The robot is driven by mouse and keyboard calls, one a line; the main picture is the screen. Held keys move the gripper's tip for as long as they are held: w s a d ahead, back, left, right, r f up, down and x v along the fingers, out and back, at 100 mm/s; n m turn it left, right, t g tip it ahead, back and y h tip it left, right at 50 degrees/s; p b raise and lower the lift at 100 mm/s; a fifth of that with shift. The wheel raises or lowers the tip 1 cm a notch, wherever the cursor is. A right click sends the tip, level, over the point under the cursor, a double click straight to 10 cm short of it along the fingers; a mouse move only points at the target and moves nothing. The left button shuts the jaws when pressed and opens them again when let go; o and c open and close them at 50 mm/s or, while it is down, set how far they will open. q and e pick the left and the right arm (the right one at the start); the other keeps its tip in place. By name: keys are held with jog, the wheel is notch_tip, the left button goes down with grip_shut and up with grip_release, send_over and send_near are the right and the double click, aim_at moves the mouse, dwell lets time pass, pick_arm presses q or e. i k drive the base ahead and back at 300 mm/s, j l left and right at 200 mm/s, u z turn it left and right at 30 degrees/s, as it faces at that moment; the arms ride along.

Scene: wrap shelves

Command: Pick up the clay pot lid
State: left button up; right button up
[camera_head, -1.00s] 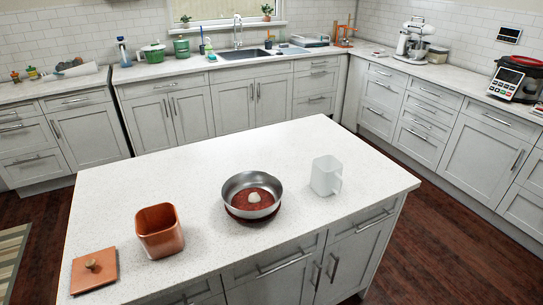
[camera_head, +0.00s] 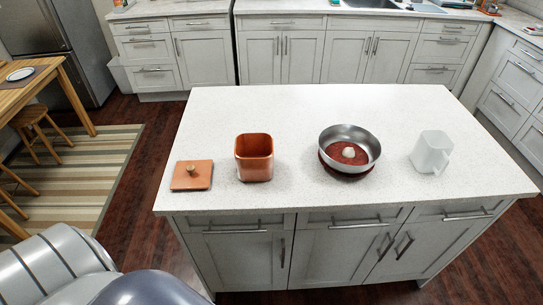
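The clay pot lid (camera_head: 205,178) is a flat, square, orange-brown piece with a small round knob on top. It lies flat at the near left corner of the white island counter. The open square clay pot (camera_head: 254,158) stands just right of it, apart from it. My own arm shows as grey-white rounded parts at the lower left, below the counter's left edge. Neither gripper's fingers are in view.
On the white island counter (camera_head: 300,108), a metal pan (camera_head: 332,138) with red contents and a pale lump stands right of the pot.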

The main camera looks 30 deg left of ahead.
aim_at(192, 175)
jog(key=u, duration=1.65)
jog(key=l+u, duration=0.8)
jog(key=k+l+u, duration=0.15)
jog(key=l+u, duration=0.25)
